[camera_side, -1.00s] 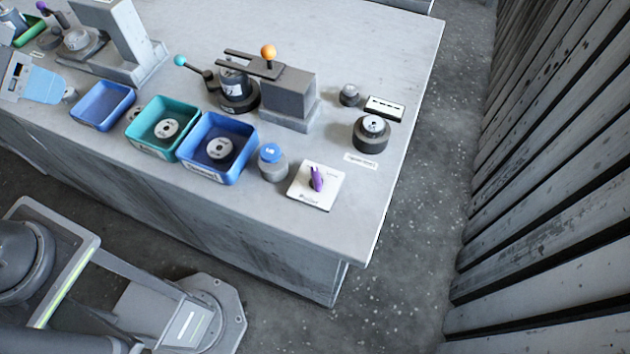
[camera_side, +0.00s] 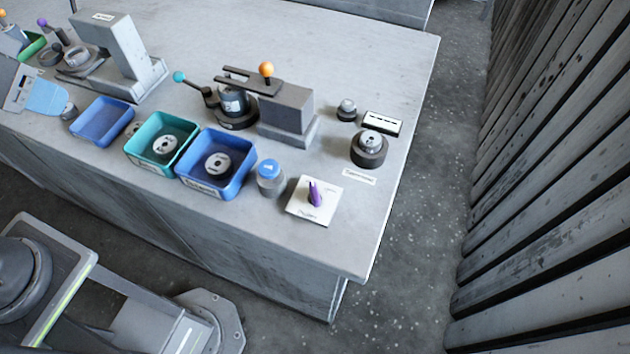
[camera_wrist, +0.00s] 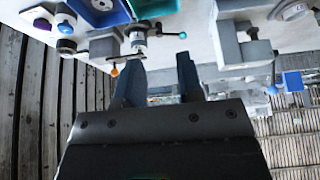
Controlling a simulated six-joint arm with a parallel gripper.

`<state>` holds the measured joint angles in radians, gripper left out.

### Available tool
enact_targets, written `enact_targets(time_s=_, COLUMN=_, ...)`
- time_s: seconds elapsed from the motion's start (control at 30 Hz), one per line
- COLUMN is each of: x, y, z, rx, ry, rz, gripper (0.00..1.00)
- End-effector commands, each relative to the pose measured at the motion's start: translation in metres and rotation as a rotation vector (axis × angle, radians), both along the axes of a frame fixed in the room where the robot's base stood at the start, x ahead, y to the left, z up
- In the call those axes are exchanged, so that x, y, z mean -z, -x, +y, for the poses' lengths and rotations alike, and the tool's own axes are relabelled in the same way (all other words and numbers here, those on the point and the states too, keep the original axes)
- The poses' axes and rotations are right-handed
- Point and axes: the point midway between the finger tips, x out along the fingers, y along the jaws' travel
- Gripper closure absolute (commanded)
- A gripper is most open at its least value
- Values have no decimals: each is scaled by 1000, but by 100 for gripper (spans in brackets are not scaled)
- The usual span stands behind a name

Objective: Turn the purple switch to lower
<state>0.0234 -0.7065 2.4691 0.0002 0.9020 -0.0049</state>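The purple switch (camera_side: 314,193) is a narrow knob on a square white plate (camera_side: 299,208) near the front right of the grey bench. Its long side runs roughly front to back, slightly slanted. The plate's labels are too small to read. The purple switch (camera_wrist: 41,24) also shows at the upper left of the wrist view. My gripper (camera_wrist: 160,68) shows only in the wrist view. Its two dark fingers stand apart with nothing between them. It is well away from the switch and does not touch it.
A blue-capped jar (camera_side: 270,178) stands just left of the switch plate. Blue (camera_side: 217,160) and teal (camera_side: 162,143) trays sit further left. A grey clamp fixture with an orange ball (camera_side: 266,69) stands behind. A round dark part (camera_side: 369,150) lies behind right. The bench front right is clear.

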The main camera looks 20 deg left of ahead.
Motion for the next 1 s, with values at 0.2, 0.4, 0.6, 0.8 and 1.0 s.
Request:
enact_targets(time_s=0.2, x=-5, y=-48, z=-42, rx=129, ry=1, rz=105, gripper=66)
enact_targets(time_s=0.4, x=11, y=-95, z=-108, rx=263, ry=-17, rz=210, gripper=66)
enact_targets(time_s=0.6, x=54, y=-125, z=-189, rx=392, ry=-54, rz=313, gripper=66)
enact_targets(time_s=0.8, x=115, y=-127, z=-269, rx=508, ry=-108, rz=403, gripper=66)
enact_targets(time_s=1.0, x=159, y=-117, z=-314, rx=570, ry=-144, rz=451, gripper=66)
